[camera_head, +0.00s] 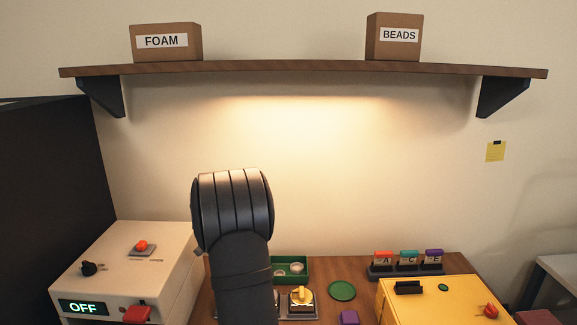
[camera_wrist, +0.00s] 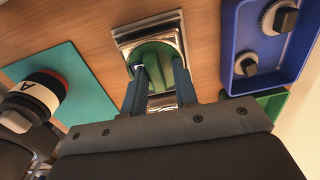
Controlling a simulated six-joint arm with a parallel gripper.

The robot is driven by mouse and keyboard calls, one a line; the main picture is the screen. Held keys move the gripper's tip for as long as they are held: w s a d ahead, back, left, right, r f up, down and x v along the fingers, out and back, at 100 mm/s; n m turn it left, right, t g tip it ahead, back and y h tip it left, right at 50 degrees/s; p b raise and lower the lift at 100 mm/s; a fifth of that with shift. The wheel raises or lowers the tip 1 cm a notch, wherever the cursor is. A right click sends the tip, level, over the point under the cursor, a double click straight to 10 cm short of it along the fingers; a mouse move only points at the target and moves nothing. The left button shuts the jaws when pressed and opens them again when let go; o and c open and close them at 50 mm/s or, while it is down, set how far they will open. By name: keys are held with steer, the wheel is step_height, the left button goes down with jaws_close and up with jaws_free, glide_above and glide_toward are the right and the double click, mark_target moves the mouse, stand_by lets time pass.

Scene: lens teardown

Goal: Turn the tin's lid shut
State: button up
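In the wrist view the tin (camera_wrist: 152,47) shows a round green top on a square, shiny metal base at the top centre. My gripper (camera_wrist: 159,66) points at it, its two blue-grey fingers spaced apart, one on each side of the green part. The fingers overlap the green part's near edge, and I cannot tell whether they press on it. I also cannot tell where the lid ends and the tin begins. In the head view my own arm hides my gripper and the tin.
In the wrist view, a blue tray (camera_wrist: 228,50) with black-knobbed pieces stands close on the right; a teal mat (camera_wrist: 80,85) and a lens marked A (camera_wrist: 40,88) are left. In the head view, a green tray (camera_head: 306,268), a green disc (camera_head: 342,291) and a yellow box (camera_head: 445,300) are right of my arm.

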steer(key=m, duration=0.2)
steer(key=f+m, duration=0.1)
steer(key=m, duration=0.1)
steer(key=s+m, duration=0.1)
steer(key=m, duration=0.1)
steer(key=shift+f+g, duration=0.3)
steer(key=shift+a+m, duration=0.1)
steer(key=shift+m, duration=0.2)
steer(key=shift+o, duration=0.5)
steer(key=m, duration=0.6)
steer(key=o, duration=0.4)
steer(key=shift+r, duration=0.1)
steer(key=r, duration=0.6)
steer(key=shift+w+r, duration=0.25)
steer(key=shift+r, duration=0.85)
